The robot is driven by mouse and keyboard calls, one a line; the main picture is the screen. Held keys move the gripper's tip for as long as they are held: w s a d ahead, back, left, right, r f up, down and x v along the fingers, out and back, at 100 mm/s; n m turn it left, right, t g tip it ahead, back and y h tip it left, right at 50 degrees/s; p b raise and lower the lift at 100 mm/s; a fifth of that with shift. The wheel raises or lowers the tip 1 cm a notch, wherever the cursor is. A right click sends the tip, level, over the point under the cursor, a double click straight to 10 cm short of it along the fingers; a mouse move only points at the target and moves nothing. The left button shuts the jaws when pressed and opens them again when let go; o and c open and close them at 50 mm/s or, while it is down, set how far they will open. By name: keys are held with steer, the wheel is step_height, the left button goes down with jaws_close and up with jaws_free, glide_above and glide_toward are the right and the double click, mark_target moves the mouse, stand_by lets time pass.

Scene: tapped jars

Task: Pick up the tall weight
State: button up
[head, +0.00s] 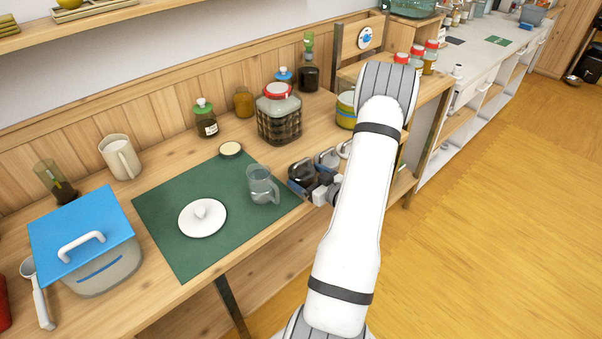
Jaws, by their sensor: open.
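My gripper (310,181) is open at the right edge of the green mat, low over the bench. A dark, rounded thing with a handle-like top (303,171) shows at its jaws; I cannot tell whether they touch it. Behind it stands a grey thing of similar form (327,157), with a paler one (345,149) partly hidden by my arm. These may be the weights, but I cannot tell for sure which is the tall one. My arm covers part of this area.
A red-lidded jar (279,115) stands behind. A blue-lidded pot (85,245) is at left. The mat's front is clear.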

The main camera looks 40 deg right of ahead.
steer(key=w, duration=0.2)
steer(key=shift+w+a+f, duration=0.15)
steer(key=shift+w+f, duration=0.1)
steer(key=shift+w, duration=0.1)
steer(key=shift+c, duration=0.4)
steer(key=c, duration=1.2)
